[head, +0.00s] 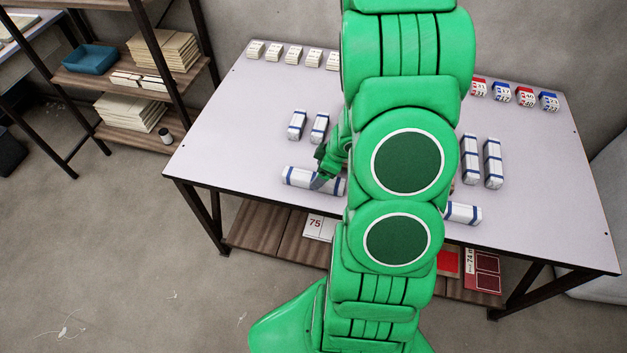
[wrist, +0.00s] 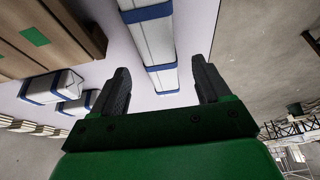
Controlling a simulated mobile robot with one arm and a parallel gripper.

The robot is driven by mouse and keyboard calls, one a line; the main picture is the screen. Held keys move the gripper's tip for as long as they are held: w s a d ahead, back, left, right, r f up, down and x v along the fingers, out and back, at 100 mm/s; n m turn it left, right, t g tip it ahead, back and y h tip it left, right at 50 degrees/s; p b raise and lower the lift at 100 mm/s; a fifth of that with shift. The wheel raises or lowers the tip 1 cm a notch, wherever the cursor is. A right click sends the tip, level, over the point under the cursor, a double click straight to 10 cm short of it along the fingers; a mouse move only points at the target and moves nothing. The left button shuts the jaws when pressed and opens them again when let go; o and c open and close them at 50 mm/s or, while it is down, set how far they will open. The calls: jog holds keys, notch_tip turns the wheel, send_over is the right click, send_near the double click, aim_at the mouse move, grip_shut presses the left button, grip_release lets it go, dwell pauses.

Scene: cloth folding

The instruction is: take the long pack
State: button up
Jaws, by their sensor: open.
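A long white pack with blue bands (head: 299,178) lies crosswise near the table's front edge, left of my arm. In the wrist view the long pack (wrist: 158,55) runs away from the camera, and its near end shows between my two fingers. My gripper (head: 322,172) is open over this pack and partly covers it in the head view. In the wrist view my gripper (wrist: 162,88) has one dark finger on each side of the pack, with gaps visible. I cannot tell how far the fingertips are above the table.
Two shorter packs (head: 297,125) stand behind the long one. Two packs (head: 493,163) and another lying pack (head: 463,213) are right of my arm. Small boxes (head: 315,58) line the back. A brown wooden object (wrist: 55,35) shows in the wrist view. The table (head: 230,130) is clear at left.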

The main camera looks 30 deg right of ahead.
aim_at(313, 176)
jog(key=shift+x, duration=2.3)
jog(key=shift+w+a, duration=0.1)
jog(key=shift+a, duration=0.05)
jog(key=shift+c, duration=0.2)
jog(key=c, duration=1.1)
jog(key=shift+r, duration=0.1)
jog(key=shift+r, duration=0.15)
notch_tip(313, 176, up, 18)
